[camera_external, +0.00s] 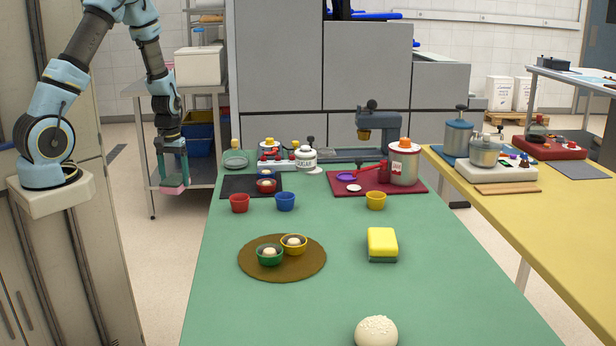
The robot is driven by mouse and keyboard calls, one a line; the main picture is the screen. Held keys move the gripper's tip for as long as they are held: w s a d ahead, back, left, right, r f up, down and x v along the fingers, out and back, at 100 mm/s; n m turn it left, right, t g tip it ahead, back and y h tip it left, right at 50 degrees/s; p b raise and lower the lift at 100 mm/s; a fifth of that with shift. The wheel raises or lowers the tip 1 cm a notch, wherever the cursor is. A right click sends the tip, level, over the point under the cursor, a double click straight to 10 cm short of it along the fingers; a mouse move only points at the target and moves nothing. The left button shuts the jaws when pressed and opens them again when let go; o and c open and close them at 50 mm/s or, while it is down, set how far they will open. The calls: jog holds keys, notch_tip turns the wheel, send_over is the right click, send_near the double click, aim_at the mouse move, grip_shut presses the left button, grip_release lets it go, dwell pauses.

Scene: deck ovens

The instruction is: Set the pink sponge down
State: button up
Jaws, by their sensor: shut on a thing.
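The pink sponge (173,190) is at the lower end of my gripper (173,182), at the left of the external view. My gripper points down and is shut on the sponge. The sponge hangs beside the left edge of the green table (345,290), in front of a metal shelf rack, and is clear of the green tabletop. The lower part of the gripper hides some of the sponge.
A yellow sponge (382,243) lies on the green table. A round brown mat (257,273) holds a green bowl and a yellow bowl. A white dough ball (376,332) is at the front. Red (240,203), blue (285,201) and yellow (376,200) cups stand farther back.

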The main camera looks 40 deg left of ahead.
jog(key=w+f+m, duration=0.3)
jog(key=w+m, duration=0.2)
jog(key=w, duration=0.2)
jog(key=s+d+f+m, duration=0.1)
jog(key=s+d+f, duration=0.3)
jog(key=d+f, duration=0.1)
jog(key=shift+d+f+p, duration=0.25)
jog(key=shift+f+p, duration=0.05)
jog(key=shift+f, duration=0.05)
jog(key=shift+a, duration=0.1)
notch_tip(320, 180, up, 20)
jog(key=f+m+b, duration=0.1)
jog(key=m+b, duration=0.1)
jog(key=m, duration=0.2)
send_over(241, 185)
jog(key=shift+m, duration=0.3)
notch_tip(241, 185, down, 9)
jog(key=shift+p, duration=0.9)
